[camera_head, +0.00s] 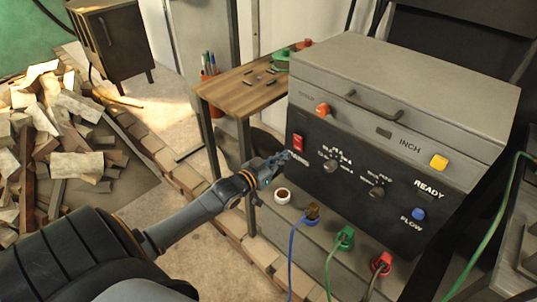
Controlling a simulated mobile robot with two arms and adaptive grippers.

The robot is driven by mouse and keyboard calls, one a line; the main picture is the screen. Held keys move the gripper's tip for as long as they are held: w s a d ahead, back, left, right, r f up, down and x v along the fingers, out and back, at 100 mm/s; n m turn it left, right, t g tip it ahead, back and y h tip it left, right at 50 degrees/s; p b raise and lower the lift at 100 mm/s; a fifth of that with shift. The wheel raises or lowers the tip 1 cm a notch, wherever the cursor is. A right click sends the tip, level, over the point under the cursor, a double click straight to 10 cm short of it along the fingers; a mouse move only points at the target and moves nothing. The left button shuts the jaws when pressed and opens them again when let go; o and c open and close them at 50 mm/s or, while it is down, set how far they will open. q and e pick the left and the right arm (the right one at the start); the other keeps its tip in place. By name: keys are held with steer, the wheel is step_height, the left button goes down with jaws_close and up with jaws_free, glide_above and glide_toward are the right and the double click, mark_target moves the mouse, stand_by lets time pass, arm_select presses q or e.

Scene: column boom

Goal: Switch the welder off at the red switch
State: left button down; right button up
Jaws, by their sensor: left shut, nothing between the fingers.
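The welder (395,185) is a grey box with a black front panel, standing right of centre. Its red switch (298,142) is a small upright rocker at the left of the front panel. My left gripper (284,158) is shut and empty, with its fingertips just below and left of the red switch. A small gap seems to lie between them, but I cannot tell if they touch the panel. My right gripper is not in view.
An orange knob (322,109), a yellow button (439,162) and a blue button (418,214) are on the welder. A wooden side table (235,88) stands left; firewood (75,165) lies far left.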

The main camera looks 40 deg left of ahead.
arm_select(q)
steer(key=s+r, duration=0.1)
steer(key=s, duration=0.6)
steer(key=shift+s+a, duration=0.25)
steer(key=shift+a, duration=0.05)
steer(key=s+f+n+g+y+p, duration=0.1)
steer(key=s+f+g+p, duration=0.15)
steer(key=s+f, duration=0.7)
steer(key=s+f+g+y+p, duration=0.15)
steer(key=f+g, duration=0.25)
steer(key=f, duration=1.3)
steer(key=s+d+f+m+g, duration=0.1)
steer(key=s+d+f+g, duration=0.2)
steer(key=s, duration=0.7)
steer(key=s+d+f+m+g+h+p, duration=0.1)
steer(key=s+d+f+g, duration=0.2)
steer(key=s+d+f, duration=0.4)
steer(key=s+d+f+g+p, duration=0.1)
steer(key=s+d+f+g, duration=0.2)
steer(key=s, duration=1.1)
step_height(320, 180, down, 5)
steer(key=shift+d+r+m, duration=0.2)
steer(key=shift+d+m, duration=0.2)
steer(key=shift+d, duration=0.6)
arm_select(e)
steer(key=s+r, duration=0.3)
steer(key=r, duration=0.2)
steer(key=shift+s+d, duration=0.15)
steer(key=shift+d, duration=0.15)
